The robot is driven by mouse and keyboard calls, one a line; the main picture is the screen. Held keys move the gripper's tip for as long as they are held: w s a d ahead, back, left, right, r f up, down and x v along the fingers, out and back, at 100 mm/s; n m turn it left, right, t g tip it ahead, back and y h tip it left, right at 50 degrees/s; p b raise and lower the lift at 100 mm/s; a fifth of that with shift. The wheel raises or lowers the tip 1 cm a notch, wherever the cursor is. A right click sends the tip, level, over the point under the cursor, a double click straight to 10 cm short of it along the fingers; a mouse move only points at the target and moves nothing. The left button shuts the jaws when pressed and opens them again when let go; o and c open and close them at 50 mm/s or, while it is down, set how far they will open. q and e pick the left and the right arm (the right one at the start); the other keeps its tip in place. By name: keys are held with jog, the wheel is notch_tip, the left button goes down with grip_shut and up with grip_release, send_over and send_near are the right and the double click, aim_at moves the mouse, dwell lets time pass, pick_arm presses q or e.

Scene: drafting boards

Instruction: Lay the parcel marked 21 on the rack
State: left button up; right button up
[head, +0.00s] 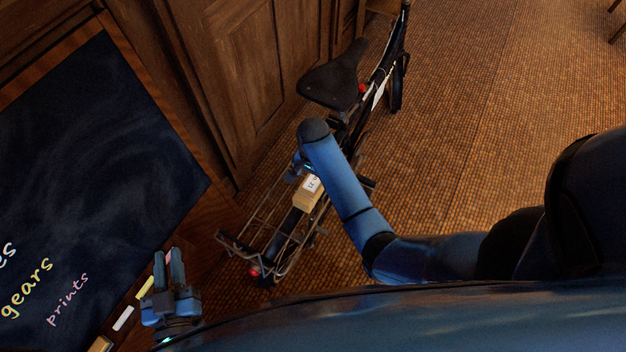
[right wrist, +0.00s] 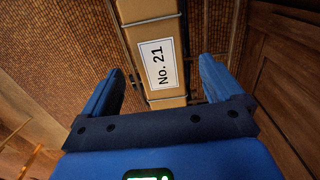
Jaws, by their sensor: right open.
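The parcel (head: 307,193) is a small tan box with a white label; in the right wrist view the label on the parcel (right wrist: 157,62) reads "No. 21". It appears to lie on the bicycle's wire rear rack (head: 268,238), and thin metal bars show across it. My right gripper (head: 303,166) is over the parcel's far end. In the right wrist view the fingers of my right gripper (right wrist: 160,84) are open on either side of the parcel, apart from it. My left gripper (head: 169,268) is open and empty beside the blackboard's chalk ledge.
A black bicycle with a dark saddle (head: 334,76) stands along the wood-panelled wall (head: 248,75). A blackboard (head: 85,160) with chalk writing is at the left. White chalk (head: 123,318) and yellow chalk (head: 145,288) lie on its ledge.

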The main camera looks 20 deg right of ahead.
notch_tip(320, 180, up, 6)
jog(key=n+t, duration=0.2)
jog(key=t, duration=0.2)
send_over(313, 182)
jog(key=s+d, duration=0.2)
jog(key=s, duration=0.1)
notch_tip(313, 182, down, 5)
jog(key=s+d+n+t, duration=0.2)
jog(key=s+d+t, duration=0.1)
jog(key=s+t, duration=0.15)
jog(key=s+d+r+n+t, duration=0.1)
jog(key=s+r+n+t, duration=0.1)
jog(key=s+r+t, duration=0.2)
jog(key=s+d+r+n+t, duration=0.2)
jog(key=s+r+t, duration=0.3)
jog(key=s+r, duration=0.5)
notch_tip(313, 182, up, 6)
jog(key=shift+s+d+r+n+p, duration=0.1)
jog(key=shift+s+d+n+p, duration=0.15)
jog(key=shift+n, duration=0.25)
jog(key=shift+a, duration=0.1)
